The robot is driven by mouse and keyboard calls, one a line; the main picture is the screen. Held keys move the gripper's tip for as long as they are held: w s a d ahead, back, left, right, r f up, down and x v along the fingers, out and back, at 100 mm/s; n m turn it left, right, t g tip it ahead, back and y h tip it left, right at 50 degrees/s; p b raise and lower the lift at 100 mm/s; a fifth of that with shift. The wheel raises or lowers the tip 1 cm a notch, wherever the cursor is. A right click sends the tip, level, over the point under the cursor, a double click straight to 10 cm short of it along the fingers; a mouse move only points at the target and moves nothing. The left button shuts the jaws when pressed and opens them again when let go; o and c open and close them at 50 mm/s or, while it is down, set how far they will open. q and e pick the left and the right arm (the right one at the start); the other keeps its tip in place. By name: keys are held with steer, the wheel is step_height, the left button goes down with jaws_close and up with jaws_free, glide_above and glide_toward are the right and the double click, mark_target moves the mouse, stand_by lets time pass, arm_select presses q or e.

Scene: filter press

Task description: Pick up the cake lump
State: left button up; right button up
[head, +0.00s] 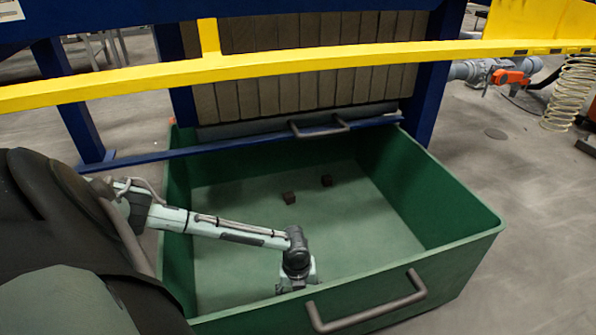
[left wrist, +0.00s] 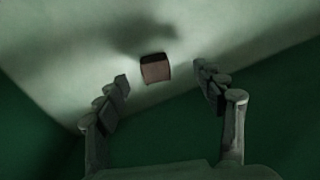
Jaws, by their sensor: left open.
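Two small dark brown cake lumps lie apart on the floor of the green bin in the head view, one nearer (head: 289,198) and one farther right (head: 326,181). My left arm reaches over the bin from the left, its wrist low inside the near wall, which hides the fingers. In the left wrist view my left gripper (left wrist: 161,75) is open, its fingers spread and empty. One brown cake lump (left wrist: 155,70) lies beyond the fingertips, roughly centred between them. I cannot tell which lump this is. My right gripper is not in view.
The green bin (head: 465,238) has high walls and a grey handle (head: 370,307) on its near side. A yellow rail (head: 300,64) and blue press frame (head: 420,75) stand over its far side. The bin floor is otherwise largely clear.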

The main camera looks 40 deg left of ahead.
arm_select(q)
steer(key=shift+s+a+f+g+b, duration=0.15)
steer(key=shift+s+f+b, duration=0.05)
steer(key=shift+s+f, duration=0.25)
steer(key=shift+s+a+f+g+b, duration=0.1)
steer(key=shift+s+f+g+b, duration=0.1)
steer(key=shift+s+f, duration=0.2)
steer(key=f+b, duration=0.1)
steer(key=f, duration=0.1)
steer(key=f+b, duration=0.1)
steer(key=f, duration=0.1)
steer(key=w+f+b, duration=0.1)
steer(key=f, duration=0.1)
steer(key=shift+d+f, duration=0.1)
steer(key=shift+f, duration=0.1)
steer(key=c, duration=1.3)
